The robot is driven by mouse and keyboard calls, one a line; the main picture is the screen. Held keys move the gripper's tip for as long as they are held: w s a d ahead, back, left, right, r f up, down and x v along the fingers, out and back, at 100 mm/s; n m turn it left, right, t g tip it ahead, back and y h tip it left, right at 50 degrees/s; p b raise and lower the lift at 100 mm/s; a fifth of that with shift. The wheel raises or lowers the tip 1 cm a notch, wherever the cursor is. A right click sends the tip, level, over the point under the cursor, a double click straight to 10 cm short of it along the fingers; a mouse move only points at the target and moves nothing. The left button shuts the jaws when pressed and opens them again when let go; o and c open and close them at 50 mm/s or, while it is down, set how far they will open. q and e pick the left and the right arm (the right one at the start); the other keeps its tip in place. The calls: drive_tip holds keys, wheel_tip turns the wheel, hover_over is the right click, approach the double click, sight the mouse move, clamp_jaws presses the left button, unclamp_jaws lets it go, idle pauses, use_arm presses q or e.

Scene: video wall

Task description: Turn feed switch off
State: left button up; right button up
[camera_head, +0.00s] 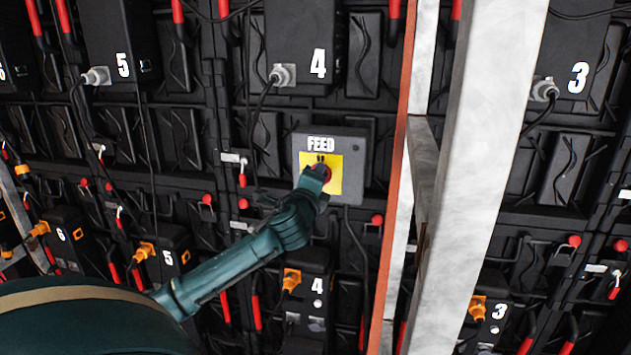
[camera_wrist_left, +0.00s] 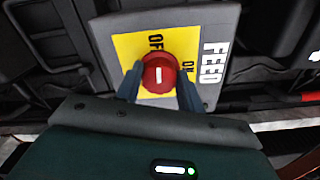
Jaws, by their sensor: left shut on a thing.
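The grey FEED switch box (camera_head: 357,152) is fixed on the video wall, with a yellow plate and a red knob (camera_head: 323,172). My left gripper (camera_head: 315,176) reaches it from below and partly hides the knob. In the left wrist view, the red knob (camera_wrist_left: 160,74) sits between the two fingers of my left gripper (camera_wrist_left: 160,88), which are shut on it. The yellow plate (camera_wrist_left: 128,50) carries OFF above the knob and ON to its right. The knob's short white mark runs roughly up and down in that picture, toward OFF. My right gripper is not in view.
A white metal post (camera_head: 478,170) and a thin orange-edged one (camera_head: 393,190) stand right of the box. Black panels with cables, red handles and numbered units (camera_head: 306,40) fill the wall. A cable hangs below the switch box.

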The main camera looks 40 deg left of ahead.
use_arm(q)
drive_tip(key=shift+n, duration=0.4)
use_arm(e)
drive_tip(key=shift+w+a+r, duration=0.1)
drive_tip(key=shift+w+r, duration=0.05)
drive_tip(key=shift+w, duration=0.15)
use_arm(q)
drive_tip(key=o, duration=1)
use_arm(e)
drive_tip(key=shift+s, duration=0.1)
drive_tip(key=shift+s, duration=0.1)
use_arm(q)
drive_tip(key=b+v, duration=0.2)
drive_tip(key=v, duration=1.1)
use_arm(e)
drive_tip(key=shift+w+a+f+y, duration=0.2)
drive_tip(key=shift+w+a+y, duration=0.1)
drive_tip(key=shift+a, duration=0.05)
use_arm(q)
drive_tip(key=shift+s, duration=0.15)
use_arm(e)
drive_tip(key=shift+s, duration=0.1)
